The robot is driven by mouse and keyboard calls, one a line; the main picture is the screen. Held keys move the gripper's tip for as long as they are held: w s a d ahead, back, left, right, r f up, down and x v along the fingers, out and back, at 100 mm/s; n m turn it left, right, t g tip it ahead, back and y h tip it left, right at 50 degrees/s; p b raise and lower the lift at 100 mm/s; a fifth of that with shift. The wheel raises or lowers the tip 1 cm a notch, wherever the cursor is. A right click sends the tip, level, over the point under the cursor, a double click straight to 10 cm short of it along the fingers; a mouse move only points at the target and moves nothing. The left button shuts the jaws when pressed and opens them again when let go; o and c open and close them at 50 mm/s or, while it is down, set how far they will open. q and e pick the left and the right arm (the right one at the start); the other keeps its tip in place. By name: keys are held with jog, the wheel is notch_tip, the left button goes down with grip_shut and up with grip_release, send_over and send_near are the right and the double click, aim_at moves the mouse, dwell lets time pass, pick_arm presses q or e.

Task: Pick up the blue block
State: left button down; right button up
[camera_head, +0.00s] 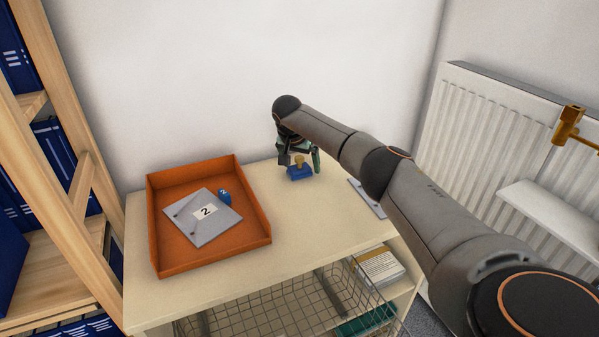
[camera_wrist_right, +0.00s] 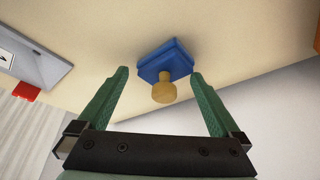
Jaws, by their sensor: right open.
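The blue block (camera_head: 300,173) stands on the cream tabletop near the wall, with a tan round knob on its top. In the right wrist view the blue block (camera_wrist_right: 165,62) lies just beyond the fingertips, between their lines, with its knob toward the gripper. My right gripper (camera_head: 299,163) is above the block in the head view, with its fingers to either side. In the wrist view my right gripper (camera_wrist_right: 158,75) is open, with green fingers and nothing held. My left gripper is not in view.
An orange tray (camera_head: 168,262) on the left of the cream table (camera_head: 290,240) holds a grey plate (camera_head: 190,228) marked 2 and a small blue piece (camera_head: 224,197). Another grey plate (camera_head: 367,196) lies right of the block. A wire basket (camera_head: 250,325) is below; a radiator (camera_head: 500,130) stands right.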

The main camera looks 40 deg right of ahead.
jog(key=shift+d+f, duration=0.15)
jog(key=shift+f, duration=0.35)
jog(key=shift+c, duration=0.4)
jog(key=c, duration=1.4)
